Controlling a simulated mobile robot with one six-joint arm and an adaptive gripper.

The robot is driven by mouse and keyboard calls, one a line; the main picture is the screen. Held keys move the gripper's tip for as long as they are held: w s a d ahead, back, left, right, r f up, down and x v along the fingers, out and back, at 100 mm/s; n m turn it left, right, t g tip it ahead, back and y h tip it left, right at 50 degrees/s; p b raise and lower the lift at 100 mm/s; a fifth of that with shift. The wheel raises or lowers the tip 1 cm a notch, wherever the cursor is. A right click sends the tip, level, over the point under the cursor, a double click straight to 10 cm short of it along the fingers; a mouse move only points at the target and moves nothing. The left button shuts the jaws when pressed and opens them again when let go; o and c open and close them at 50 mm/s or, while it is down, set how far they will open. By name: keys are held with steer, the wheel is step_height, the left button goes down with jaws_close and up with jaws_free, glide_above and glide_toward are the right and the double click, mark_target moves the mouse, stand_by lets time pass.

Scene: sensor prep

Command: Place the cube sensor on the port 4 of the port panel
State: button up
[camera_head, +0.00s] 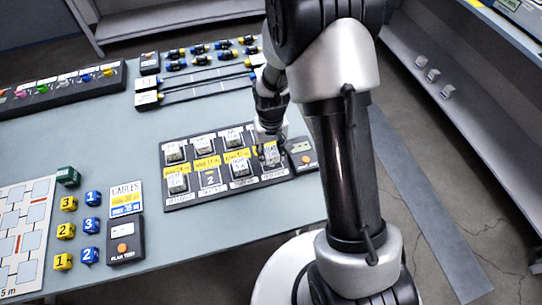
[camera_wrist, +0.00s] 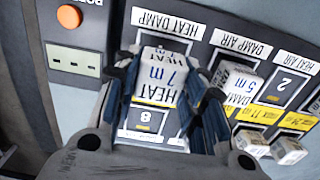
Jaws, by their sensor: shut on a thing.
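My gripper (camera_wrist: 165,95) has its fingers on both sides of a white cube sensor (camera_wrist: 158,75) marked "HEAT" and "7 m". The cube is over the end port of the port panel (camera_wrist: 200,48), labelled "HEAT DAMP". I cannot tell whether it touches the port. A digit like 8 shows on the plate below it. In the head view my gripper (camera_head: 270,145) is at the right end of the panel's near row, and the panel (camera_head: 190,202) lies on the table. Which port is numbered 4 cannot be read.
Other white cubes, such as the "DAMP 5 m" one (camera_wrist: 235,85), occupy neighbouring ports. The port marked 2 (camera_head: 209,180) is empty. A dark box with an orange button (camera_head: 302,154) adjoins the panel. Yellow and blue numbered cubes (camera_head: 68,204) stand at the left.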

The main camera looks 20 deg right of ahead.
steer(key=shift+f, duration=0.95)
steer(key=shift+f, duration=0.1)
steer(key=shift+f+b, duration=0.15)
steer(key=shift+b, duration=0.15)
steer(key=o, duration=1.1)
steer(key=shift+c, duration=0.2)
